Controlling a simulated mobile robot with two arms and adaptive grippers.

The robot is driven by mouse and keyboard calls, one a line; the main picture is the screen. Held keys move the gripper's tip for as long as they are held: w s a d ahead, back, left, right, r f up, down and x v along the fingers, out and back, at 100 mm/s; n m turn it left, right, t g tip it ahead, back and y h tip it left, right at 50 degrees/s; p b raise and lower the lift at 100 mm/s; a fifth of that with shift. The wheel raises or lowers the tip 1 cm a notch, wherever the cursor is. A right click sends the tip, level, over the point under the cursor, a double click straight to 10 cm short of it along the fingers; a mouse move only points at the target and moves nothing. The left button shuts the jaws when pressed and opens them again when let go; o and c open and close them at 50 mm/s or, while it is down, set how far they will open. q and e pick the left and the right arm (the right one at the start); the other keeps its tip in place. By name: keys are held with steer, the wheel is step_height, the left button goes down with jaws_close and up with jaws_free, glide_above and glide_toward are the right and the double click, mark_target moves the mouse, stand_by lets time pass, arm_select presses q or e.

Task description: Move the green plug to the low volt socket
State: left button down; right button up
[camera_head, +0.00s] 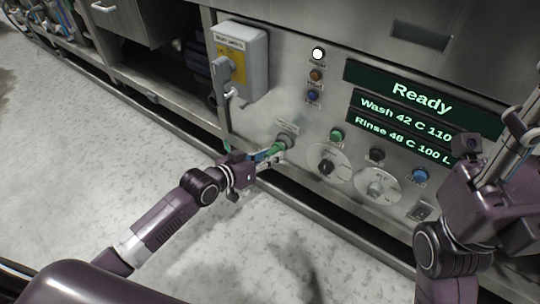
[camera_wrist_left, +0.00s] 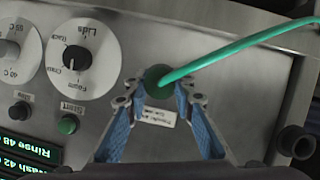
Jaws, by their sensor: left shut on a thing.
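The green plug (camera_head: 275,150) is at a round fitting (camera_head: 285,139) on the steel panel, below a small label (camera_head: 287,127). In the left wrist view the plug's round end (camera_wrist_left: 158,81) shows, with a green cable (camera_wrist_left: 235,49) running off to the right. My left gripper (camera_head: 268,154) is shut on the plug. Its blue-padded fingers (camera_wrist_left: 160,100) are on either side of it. How deep the plug sits is hidden. I cannot read a label that marks the low volt socket. My right gripper (camera_head: 522,128) is raised at the right edge, its jaw state unclear.
A grey box (camera_head: 240,55) with a yellow label and a lever is on the panel, up and left of the plug. Dials (camera_head: 326,165) and buttons are to the right, under the green "Ready" display (camera_head: 420,98). A dark round fitting (camera_wrist_left: 298,141) shows in the wrist view. Floor is clear.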

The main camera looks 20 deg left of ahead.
arm_select(q)
steer(key=c, duration=1.6)
jaws_free()
steer(key=shift+s, duration=0.1)
